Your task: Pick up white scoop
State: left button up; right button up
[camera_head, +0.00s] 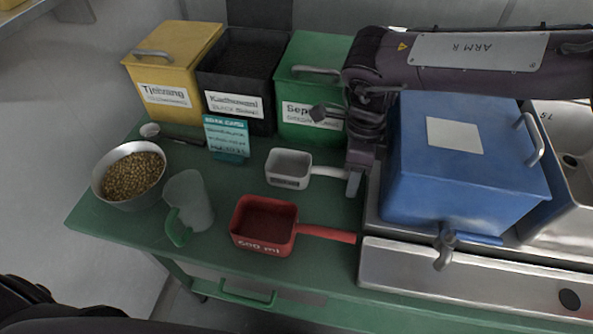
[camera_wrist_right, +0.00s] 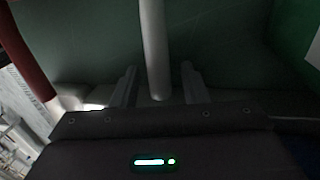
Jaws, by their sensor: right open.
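The white scoop (camera_head: 288,168) sits on the green table, its square cup to the left and its handle (camera_head: 328,172) pointing right. My right gripper (camera_head: 353,184) is at the handle's far end, coming down from the upper right. In the right wrist view the pale handle (camera_wrist_right: 154,45) runs between the two open fingers of the right gripper (camera_wrist_right: 158,84), with a gap on each side. Part of the handle's end is hidden by the gripper in the head view. My left gripper is not in view.
A red scoop (camera_head: 264,226) lies in front of the white one. A blue box (camera_head: 460,165) stands close right of my gripper. Yellow (camera_head: 172,70), black (camera_head: 238,75) and green (camera_head: 312,85) bins stand behind. A bowl of beans (camera_head: 130,176) and a jug (camera_head: 190,200) stand left.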

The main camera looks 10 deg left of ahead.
jog(key=shift+c, duration=0.4)
grip_shut()
